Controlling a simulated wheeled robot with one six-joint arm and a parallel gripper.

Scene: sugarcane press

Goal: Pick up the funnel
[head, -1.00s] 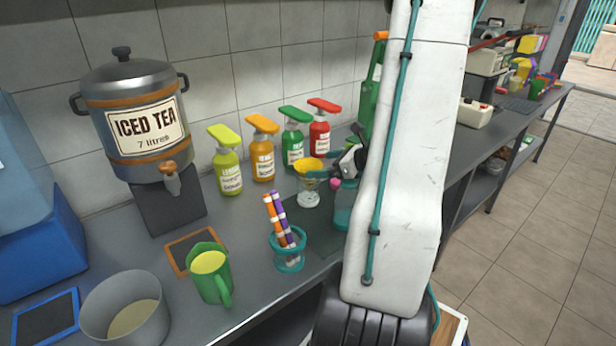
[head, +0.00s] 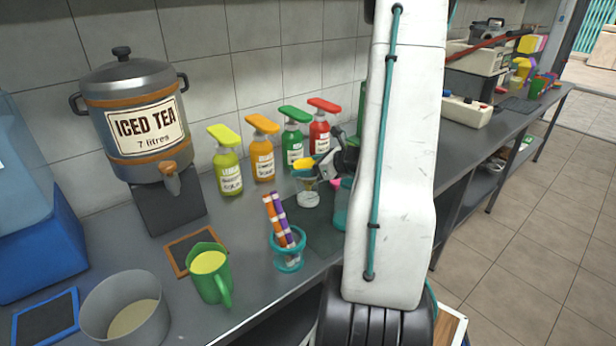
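The funnel (head: 303,164), its yellow part showing, is at the mouth of a small clear jar (head: 308,198) on the counter, in front of the red and green bottles. It looks slightly tilted. My white arm hides the counter to the right.
Several pump bottles (head: 263,160) stand behind. A teal holder with striped tubes (head: 287,252), a green jug (head: 211,280) and a grey pot (head: 125,308) stand in front. The iced tea dispenser (head: 136,115) is at left. A teal jar (head: 342,205) is beside my arm.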

